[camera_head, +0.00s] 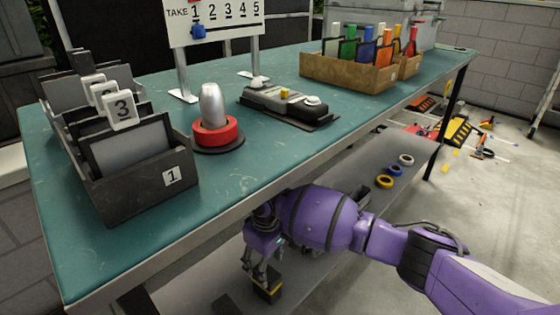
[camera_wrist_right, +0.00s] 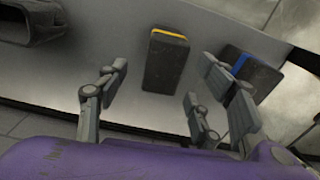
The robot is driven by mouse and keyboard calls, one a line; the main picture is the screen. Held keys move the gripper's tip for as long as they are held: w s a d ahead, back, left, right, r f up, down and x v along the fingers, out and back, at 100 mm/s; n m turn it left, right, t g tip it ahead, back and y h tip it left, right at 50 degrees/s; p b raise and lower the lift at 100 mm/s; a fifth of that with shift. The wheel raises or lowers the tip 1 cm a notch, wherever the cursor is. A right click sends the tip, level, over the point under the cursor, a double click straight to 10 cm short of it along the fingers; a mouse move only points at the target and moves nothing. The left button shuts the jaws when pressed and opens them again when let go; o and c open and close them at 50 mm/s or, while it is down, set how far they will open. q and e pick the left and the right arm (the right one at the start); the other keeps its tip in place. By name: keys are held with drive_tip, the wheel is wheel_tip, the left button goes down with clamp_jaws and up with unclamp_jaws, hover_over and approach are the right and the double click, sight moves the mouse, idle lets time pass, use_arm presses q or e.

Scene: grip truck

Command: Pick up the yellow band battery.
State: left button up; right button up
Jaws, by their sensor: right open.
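The yellow band battery (camera_wrist_right: 165,66) is a dark block with a yellow stripe near one end. It rests on the grey lower shelf, and in the head view (camera_head: 268,289) it shows just below my right gripper (camera_head: 260,267). My right gripper (camera_wrist_right: 165,100) is open. In the wrist view the battery lies beyond the gap between its fingers, and I cannot tell whether they touch it. A similar dark battery with a blue band (camera_wrist_right: 253,75) lies to the right, partly behind the right-hand fingers. My left gripper is not in view.
The green tabletop (camera_head: 250,158) overhangs the lower shelf (camera_head: 350,165) and my right arm. Several tape rolls (camera_head: 385,181) lie on the shelf. A dark hollow object (camera_wrist_right: 35,22) sits at the wrist view's upper left.

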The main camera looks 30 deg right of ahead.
drive_tip(key=shift+s+f, duration=0.2)
drive_tip(key=shift+s, duration=0.05)
wheel_tip(320, 180, down, 2)
drive_tip(key=shift+s+b, duration=0.1)
drive_tip(key=shift+b, duration=0.55)
drive_tip(key=f+b, duration=0.2)
drive_tip(key=f, duration=0.1)
drive_tip(key=f+b, duration=0.1)
drive_tip(key=f, duration=0.1)
drive_tip(key=shift+w+a+f, duration=0.15)
drive_tip(key=shift+w+a, duration=0.15)
drive_tip(key=shift+w, duration=0.05)
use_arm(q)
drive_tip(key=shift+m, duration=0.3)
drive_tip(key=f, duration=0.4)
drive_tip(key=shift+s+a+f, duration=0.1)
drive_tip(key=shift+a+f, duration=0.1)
use_arm(e)
drive_tip(key=shift+r, duration=0.2)
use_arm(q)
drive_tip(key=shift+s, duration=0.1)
use_arm(e)
clamp_jaws()
